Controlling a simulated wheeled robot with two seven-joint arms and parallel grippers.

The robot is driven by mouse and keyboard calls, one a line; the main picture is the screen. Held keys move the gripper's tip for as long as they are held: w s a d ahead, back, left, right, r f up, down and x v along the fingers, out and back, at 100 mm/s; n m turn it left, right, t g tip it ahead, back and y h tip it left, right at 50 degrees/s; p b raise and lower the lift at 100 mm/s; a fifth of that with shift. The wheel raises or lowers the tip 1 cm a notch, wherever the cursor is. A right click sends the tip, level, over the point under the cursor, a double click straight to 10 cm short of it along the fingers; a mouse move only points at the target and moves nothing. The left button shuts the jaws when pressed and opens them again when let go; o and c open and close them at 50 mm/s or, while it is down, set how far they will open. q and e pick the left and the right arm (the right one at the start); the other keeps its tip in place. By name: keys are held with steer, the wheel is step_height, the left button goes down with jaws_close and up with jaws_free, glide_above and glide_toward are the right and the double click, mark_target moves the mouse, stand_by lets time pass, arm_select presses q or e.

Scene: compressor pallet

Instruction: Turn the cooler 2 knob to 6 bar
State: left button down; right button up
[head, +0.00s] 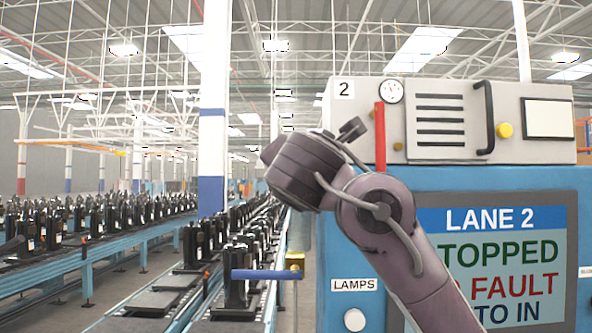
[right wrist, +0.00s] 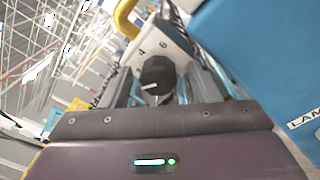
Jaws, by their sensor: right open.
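A black knob (right wrist: 157,76) with a white mark sits on a pale dial face (right wrist: 158,40) in the right wrist view. The numbers 4 and 6 are readable beyond the knob. The mark is on the knob's near left side, away from those numbers; the exact setting is unclear. My right gripper (right wrist: 163,88) is open, its fingers on either side of the knob in the picture; whether they touch it is unclear. In the head view my right wrist (head: 305,170) is in front of the cabinet's left edge and hides the knob. My left gripper is not in view.
The blue cabinet (head: 545,182) marked 2 has a gauge (head: 391,90), a red bar (head: 380,135) and a screen (head: 515,270). A blue lever (head: 268,274) is at lower left. A yellow pipe (right wrist: 124,18) is near the dial. Conveyors with compressors fill the left.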

steer(key=shift+s, duration=0.2)
steer(key=shift+c, duration=0.7)
steer(key=c, duration=0.9)
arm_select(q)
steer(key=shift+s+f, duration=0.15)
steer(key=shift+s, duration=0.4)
arm_select(e)
steer(key=shift+o, duration=0.2)
